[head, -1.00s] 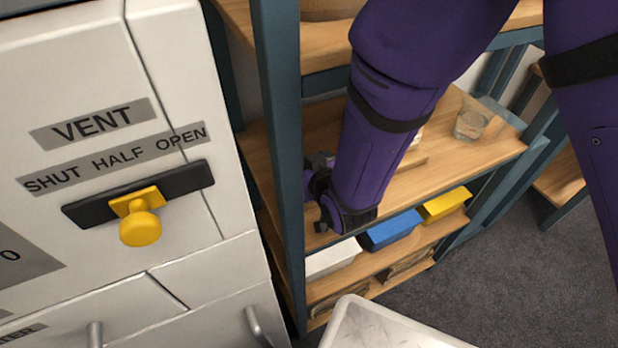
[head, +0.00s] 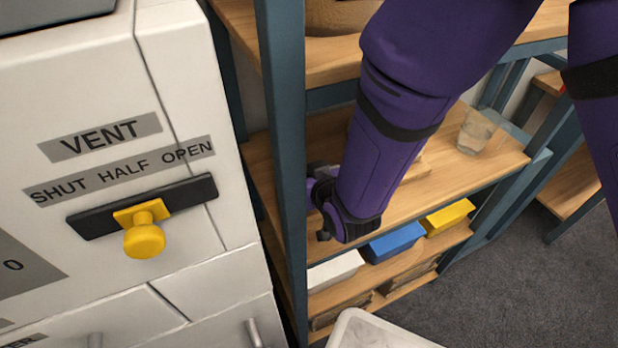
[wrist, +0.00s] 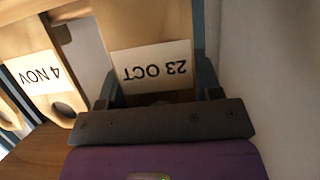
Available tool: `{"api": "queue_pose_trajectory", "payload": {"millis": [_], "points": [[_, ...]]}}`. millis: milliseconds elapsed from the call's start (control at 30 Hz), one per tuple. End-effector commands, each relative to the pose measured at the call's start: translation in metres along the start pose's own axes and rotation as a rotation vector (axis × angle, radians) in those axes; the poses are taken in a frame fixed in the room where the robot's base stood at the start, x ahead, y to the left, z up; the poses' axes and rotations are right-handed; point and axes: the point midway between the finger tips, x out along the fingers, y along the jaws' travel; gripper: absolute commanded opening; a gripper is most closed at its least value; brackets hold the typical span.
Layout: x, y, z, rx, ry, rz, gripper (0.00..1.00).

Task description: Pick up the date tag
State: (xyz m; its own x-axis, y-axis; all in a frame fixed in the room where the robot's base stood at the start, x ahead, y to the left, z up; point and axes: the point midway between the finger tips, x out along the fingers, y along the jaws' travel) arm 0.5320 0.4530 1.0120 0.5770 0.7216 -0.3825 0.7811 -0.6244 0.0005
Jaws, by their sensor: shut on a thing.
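A wooden date tag reading "23 OCT" (wrist: 152,66) shows upside down in the wrist view, with a pale label and a dark hole near its end. My gripper (wrist: 160,88) is shut on this tag, one finger at each side. A second wooden tag, "4 NOV" (wrist: 33,72), stands to the left, apart from my fingers. In the head view my arm hides the tags, and my fingertips cannot be made out there.
My arm reaches into a wooden shelf (head: 480,165) with blue posts. A glass (head: 476,132) stands on it to the right. White (head: 335,270), blue (head: 395,242) and yellow (head: 450,215) boxes sit below. A white cabinet with a yellow vent knob (head: 144,240) stands left.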

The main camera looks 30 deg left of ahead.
Motion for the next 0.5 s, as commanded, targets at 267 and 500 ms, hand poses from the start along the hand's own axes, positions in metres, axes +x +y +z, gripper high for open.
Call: {"api": "queue_pose_trajectory", "payload": {"millis": [267,500], "points": [[-0.013,0.000,-0.031,0.001,0.003,0.000,0.42],[-0.026,0.001,-0.063,0.002,0.003,0.000,0.42]]}}
